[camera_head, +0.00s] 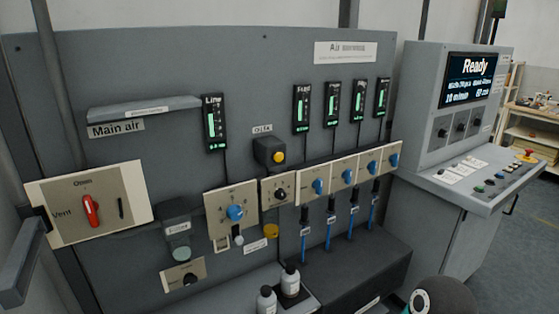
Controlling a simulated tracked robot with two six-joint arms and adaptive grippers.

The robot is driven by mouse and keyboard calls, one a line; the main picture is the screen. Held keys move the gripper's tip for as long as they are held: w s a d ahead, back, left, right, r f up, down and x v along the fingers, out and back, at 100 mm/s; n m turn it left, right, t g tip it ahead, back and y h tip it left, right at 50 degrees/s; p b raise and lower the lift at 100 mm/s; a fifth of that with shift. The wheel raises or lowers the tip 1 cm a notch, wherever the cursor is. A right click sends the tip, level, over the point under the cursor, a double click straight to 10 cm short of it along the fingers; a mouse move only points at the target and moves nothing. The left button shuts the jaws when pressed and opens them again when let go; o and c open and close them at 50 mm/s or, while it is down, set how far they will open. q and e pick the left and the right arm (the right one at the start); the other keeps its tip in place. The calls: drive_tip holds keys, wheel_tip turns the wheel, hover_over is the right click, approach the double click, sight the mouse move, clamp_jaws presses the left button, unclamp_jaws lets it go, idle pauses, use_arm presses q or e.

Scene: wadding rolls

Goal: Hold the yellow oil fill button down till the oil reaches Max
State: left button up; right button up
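A yellow button (278,157) sits on the front of a small black housing (264,147) in the middle of the grey panel. A small label (262,129) above it is too small to read surely. Below the housing is a plate with a black knob (280,194), and under that a small yellow round part (271,231). I cannot make out an oil level or a Max mark. Nothing touches the button. Neither of my grippers shows; a dark rounded part with a pale ring at the bottom right seems to be my arm.
A red handle (91,210) is on the left plate. Blue knobs (236,213) and lit gauges (212,123) line the panel. White bottles (290,280) stand on the ledge below. A console (455,170) with a "Ready" screen (472,80) stands right. Space before the button looks clear.

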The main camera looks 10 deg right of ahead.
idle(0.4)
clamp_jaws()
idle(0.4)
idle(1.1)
